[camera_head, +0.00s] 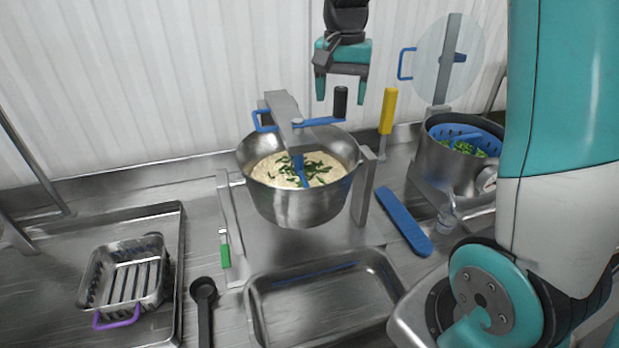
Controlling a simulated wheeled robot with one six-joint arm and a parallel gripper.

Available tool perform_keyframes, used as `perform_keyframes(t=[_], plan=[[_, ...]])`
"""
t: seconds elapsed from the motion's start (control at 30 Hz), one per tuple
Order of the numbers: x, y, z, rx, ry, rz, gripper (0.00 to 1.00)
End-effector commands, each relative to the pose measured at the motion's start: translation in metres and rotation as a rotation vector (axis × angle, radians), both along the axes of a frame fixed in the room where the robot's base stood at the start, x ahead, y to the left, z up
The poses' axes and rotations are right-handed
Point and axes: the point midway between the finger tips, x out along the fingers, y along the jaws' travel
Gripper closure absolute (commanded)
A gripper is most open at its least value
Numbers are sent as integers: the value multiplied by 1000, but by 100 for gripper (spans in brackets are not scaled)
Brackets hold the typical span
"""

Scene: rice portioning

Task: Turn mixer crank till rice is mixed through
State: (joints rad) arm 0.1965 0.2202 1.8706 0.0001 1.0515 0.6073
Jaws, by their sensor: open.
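The mixer bowl (300,208) is steel and hangs in a metal frame near the middle of the counter. Pale rice (268,172) lies in it, with dark green bits clustered on top toward the right. A blue paddle (300,172) reaches down into the rice from the grey crossbar (284,112). The crank (318,122) is a blue arm on the crossbar with an upright black knob (340,101) at its right end. My gripper (341,92) is open, pointing down above and close to the knob. Whether its fingers straddle the knob I cannot tell.
A steel pot (445,170) with a blue strainer and greens stands at right; a round lid (432,72) is raised behind it. A yellow-handled tool (388,110), blue bar (404,222), empty tray (325,300), black ladle (204,292) and purple-handled basket (128,278) surround the mixer.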

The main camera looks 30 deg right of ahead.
Motion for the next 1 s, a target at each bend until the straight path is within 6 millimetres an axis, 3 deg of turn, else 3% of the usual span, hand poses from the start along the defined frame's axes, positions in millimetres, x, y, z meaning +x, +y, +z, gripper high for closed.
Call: perform_keyframes(t=[1.0], plan=[[0, 0, -22, 0, 0, 0, 32]])
